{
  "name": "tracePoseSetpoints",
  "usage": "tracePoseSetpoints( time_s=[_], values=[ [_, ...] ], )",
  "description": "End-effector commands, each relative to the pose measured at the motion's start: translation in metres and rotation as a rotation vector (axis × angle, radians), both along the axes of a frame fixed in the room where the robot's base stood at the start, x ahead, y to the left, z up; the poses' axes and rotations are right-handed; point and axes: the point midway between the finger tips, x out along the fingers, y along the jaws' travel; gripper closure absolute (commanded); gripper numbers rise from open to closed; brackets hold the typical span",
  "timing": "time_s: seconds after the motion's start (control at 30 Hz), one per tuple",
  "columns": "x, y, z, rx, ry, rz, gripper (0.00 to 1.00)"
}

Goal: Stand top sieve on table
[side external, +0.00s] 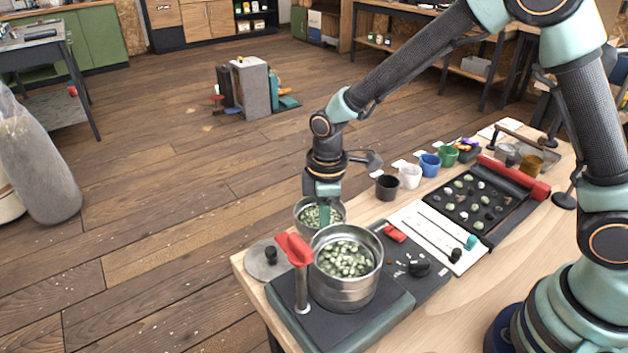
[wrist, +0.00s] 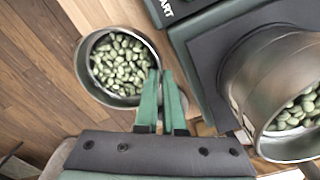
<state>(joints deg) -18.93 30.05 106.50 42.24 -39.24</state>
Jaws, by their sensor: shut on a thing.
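The top sieve (side external: 300,208), a round metal ring full of pale green beans, is at the far-left edge of the table (side external: 455,290), behind the shaker. My gripper (side external: 323,218) points down at it. In the wrist view my gripper (wrist: 159,75) is shut on the right side of the sieve's rim, and the sieve (wrist: 82,58) looks level with its beans inside. I cannot tell whether its base touches the table; the lower part is hidden in the side view. A second metal sieve (side external: 345,292) with green beans stands on the shaker base (side external: 375,325).
A red-handled clamp post (side external: 303,285) stands beside the second sieve. A round lid with a black knob (side external: 268,262) lies at the table's left edge. Several coloured cups, including a black one (side external: 387,188), and a dark sorting tray (side external: 467,215) stand to the right.

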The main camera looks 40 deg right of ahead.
Motion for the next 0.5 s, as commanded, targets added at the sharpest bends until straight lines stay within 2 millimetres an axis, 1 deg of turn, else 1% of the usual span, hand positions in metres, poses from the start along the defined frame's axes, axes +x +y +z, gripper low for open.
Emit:
tracePoseSetpoints(
  time_s=[0.3,0.5],
  values=[
    [0.000,0.000,-0.036,-0.001,0.002,0.000,1.00],
    [0.000,0.000,-0.039,0.000,0.000,0.000,1.00]
  ],
)
